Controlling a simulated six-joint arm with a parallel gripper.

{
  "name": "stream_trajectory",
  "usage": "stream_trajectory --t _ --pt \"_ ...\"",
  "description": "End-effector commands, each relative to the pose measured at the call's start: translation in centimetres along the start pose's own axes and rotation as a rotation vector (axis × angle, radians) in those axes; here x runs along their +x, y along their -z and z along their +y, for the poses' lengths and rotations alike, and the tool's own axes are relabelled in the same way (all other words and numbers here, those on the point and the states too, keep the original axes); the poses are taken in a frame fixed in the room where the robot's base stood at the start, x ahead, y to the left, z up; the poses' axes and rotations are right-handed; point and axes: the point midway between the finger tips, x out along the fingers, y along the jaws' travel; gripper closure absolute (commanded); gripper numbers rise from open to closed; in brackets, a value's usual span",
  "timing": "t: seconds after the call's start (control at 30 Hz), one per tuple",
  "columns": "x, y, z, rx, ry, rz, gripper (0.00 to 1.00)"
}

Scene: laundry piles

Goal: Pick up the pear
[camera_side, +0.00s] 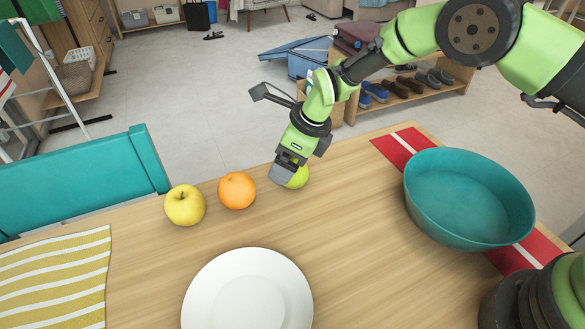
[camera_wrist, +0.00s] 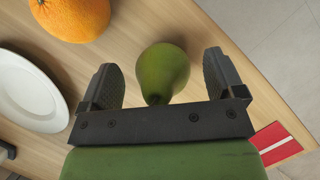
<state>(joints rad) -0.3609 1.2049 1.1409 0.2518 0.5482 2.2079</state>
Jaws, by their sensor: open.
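The green pear (camera_wrist: 162,70) lies on the wooden table near its far edge.
An orange (camera_side: 237,190) and a yellow apple (camera_side: 185,205) stand left of the pear. A white plate (camera_side: 247,300) lies nearer the front. A teal bowl (camera_side: 470,197) stands on a red runner (camera_side: 398,147) at right. A striped cloth (camera_side: 55,280) lies at left; a teal chair (camera_side: 75,181) stands behind.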

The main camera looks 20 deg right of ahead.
Motion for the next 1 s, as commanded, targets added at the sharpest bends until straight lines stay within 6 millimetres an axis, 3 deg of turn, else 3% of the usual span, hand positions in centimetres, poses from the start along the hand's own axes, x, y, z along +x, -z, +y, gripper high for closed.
stream_trajectory --t 0.17,0.4,0.43,0.73,1.0 --pt "0.0 0.0 0.0 0.0 0.0 0.0 0.12" --pt "0.0 0.0 0.0 0.0 0.0 0.0 0.65" --pt "0.0 0.0 0.0 0.0 0.0 0.0 0.68" --pt "-0.6 -0.3 0.0 -0.001 0.001 -0.002 0.68" --pt "-5.3 -2.3 -0.1 -0.003 0.002 -0.005 0.68"
